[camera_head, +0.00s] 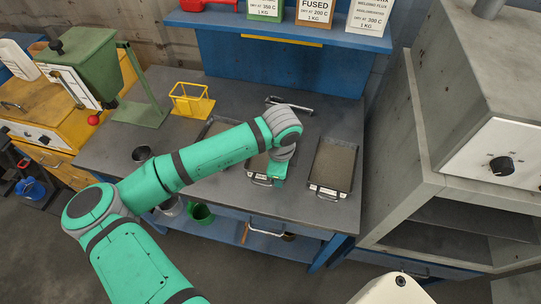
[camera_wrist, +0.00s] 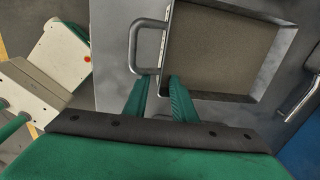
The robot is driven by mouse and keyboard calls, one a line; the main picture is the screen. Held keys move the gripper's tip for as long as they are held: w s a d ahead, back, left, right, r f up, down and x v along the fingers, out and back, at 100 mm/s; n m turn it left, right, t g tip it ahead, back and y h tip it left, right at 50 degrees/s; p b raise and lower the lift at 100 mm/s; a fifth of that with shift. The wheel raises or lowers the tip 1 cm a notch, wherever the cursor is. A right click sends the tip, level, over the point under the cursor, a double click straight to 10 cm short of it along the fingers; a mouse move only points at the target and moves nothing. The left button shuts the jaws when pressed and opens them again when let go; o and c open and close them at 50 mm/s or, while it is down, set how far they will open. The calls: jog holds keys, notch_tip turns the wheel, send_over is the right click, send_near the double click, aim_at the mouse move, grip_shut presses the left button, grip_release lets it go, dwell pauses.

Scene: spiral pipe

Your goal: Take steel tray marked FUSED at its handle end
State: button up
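Steel trays filled with grey-brown material lie on the dark bench. The middle tray (camera_head: 258,162) is partly hidden by my arm; the right tray (camera_head: 333,165) is in full view. Their small front labels are too small to read, so I cannot tell which is marked FUSED. In the wrist view a filled tray (camera_wrist: 222,50) has a bent metal handle (camera_wrist: 135,45) on its left end. My gripper (camera_wrist: 162,77) has its fingers apart near the handle's lower leg and tray wall. Contact cannot be judged. In the head view my gripper (camera_head: 270,180) is at the middle tray's front end.
Another tray (camera_head: 217,128) lies partly behind my arm. A loose metal bar (camera_head: 290,105) is behind the trays. A yellow wire stand (camera_head: 190,100) and green press (camera_head: 90,65) stand left. A box labelled FUSED (camera_head: 315,12) is on the blue shelf. A grey oven (camera_head: 490,110) stands right.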

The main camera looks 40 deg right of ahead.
jog(key=shift+f, duration=0.35)
jog(key=shift+c, duration=0.7)
grip_shut()
jog(key=shift+r, duration=0.1)
dwell(0.5)
